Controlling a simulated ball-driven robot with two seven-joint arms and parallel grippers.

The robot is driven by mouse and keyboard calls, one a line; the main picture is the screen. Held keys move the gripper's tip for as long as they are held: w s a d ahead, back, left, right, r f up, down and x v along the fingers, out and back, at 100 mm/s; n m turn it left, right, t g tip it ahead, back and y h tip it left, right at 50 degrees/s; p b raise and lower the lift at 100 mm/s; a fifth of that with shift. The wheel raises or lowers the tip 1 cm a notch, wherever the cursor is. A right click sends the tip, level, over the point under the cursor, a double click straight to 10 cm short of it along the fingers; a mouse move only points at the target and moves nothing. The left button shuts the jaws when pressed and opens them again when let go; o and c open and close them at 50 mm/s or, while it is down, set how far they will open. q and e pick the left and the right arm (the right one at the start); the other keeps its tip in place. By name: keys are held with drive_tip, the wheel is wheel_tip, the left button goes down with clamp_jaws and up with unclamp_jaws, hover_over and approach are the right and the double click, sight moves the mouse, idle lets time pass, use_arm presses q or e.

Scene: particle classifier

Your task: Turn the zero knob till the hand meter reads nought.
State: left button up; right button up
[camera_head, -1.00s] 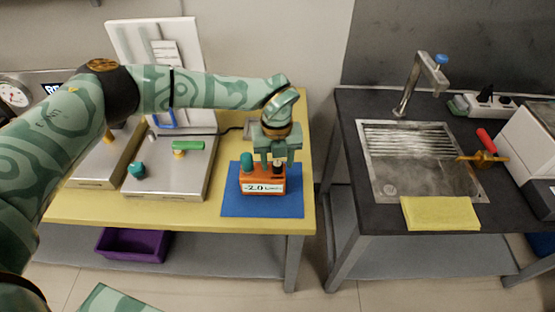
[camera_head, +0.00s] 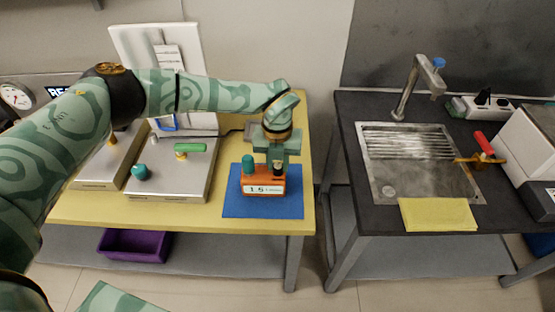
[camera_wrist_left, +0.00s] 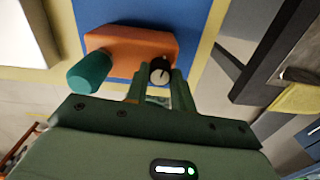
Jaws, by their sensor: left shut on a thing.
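The orange hand meter (camera_head: 264,186) stands on a blue mat (camera_head: 236,207) at the right end of the yellow table. Its white display shows about 1.5; I cannot make out a sign for certain. A dark knob with a pale face and a pointer line (camera_wrist_left: 160,71) sits on its top right. A teal cap or probe (camera_wrist_left: 90,72) stands at the meter's other end. My left gripper (camera_head: 277,164) comes down from above and is shut on the dark knob, with one finger on each side in the left wrist view. My right gripper is not in view.
Left of the meter stand two metal boxes, one with a teal knob (camera_head: 140,172) and a green lever (camera_head: 191,148). A purple bin (camera_head: 132,243) sits on the shelf below. A dark bench with a sink (camera_head: 385,180) and a yellow cloth (camera_head: 437,215) stands across a gap at right.

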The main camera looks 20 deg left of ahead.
sight(278, 165)
use_arm(q)
drive_tip(key=m+p, duration=0.1)
drive_tip(key=m, duration=0.4)
drive_tip(key=shift+m+p, duration=0.3)
drive_tip(key=shift+p, duration=0.1)
drive_tip(key=m, duration=0.4)
drive_tip(key=shift+m+p, duration=0.3)
drive_tip(key=shift+p, duration=0.05)
drive_tip(key=o, duration=1)
wheel_tip(278, 165, up, 16)
drive_tip(key=p, duration=0.2)
drive_tip(key=shift+r, duration=0.15)
